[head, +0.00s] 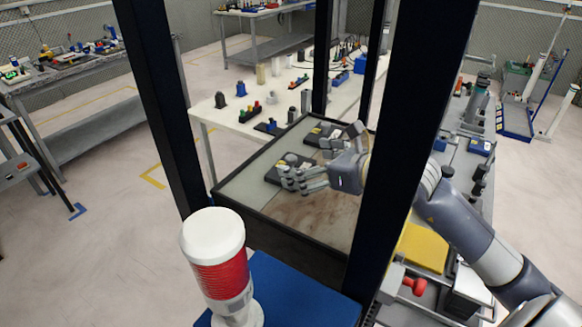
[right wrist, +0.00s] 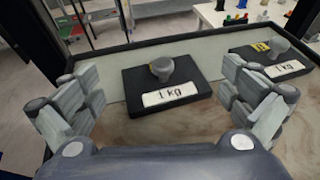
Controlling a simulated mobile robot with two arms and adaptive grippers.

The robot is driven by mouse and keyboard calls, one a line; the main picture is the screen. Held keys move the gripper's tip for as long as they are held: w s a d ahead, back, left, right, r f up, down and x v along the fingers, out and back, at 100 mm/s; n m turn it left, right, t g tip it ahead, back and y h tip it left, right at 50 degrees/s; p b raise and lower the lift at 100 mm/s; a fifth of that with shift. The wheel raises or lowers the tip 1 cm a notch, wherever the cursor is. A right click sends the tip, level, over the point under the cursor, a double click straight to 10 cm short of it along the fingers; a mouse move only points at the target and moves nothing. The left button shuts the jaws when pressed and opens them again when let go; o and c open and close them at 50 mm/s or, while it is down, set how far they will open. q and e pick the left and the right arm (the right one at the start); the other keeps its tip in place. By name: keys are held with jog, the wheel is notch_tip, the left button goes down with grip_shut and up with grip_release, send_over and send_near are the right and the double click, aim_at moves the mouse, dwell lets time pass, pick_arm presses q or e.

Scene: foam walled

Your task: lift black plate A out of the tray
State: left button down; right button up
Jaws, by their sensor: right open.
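Two black plates with grey knobs and white "1 kg" labels lie in a dark-rimmed tray (head: 285,238). The nearer black plate (right wrist: 140,83) sits ahead of my right gripper in the right wrist view; it also shows in the head view (head: 287,163). The other black plate (right wrist: 288,71), with a yellow mark, lies to its right, farther back in the head view (head: 313,133). I cannot read which is plate A. My right gripper (right wrist: 165,100) is open and empty, fingers spread toward the nearer plate. My left gripper is not in view.
Dark upright posts (head: 160,100) frame the tray, and one (head: 405,150) crosses my right arm. A white table (head: 235,112) with small parts stands behind. A red and white cylinder (head: 215,262) stands in front. A yellow block (head: 423,247) lies at right.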

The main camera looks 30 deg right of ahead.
aim_at(293, 160)
jog(key=shift+w+a+r+p, duration=0.1)
jog(key=shift+w+p, duration=0.25)
jog(key=p+x, duration=0.1)
jog(key=x, duration=0.2)
jog(key=shift+a+p, duration=0.1)
jog(key=shift+p, duration=0.3)
jog(key=shift+w+a, duration=0.1)
jog(key=shift+w, duration=0.25)
jog(key=shift+w+a+f, duration=0.1)
jog(key=shift+w+f, duration=0.05)
jog(key=shift+f, duration=0.2)
jog(key=shift+c, duration=0.2)
jog(key=c, duration=1.8)
jog(key=shift+f, duration=0.1)
grip_shut()
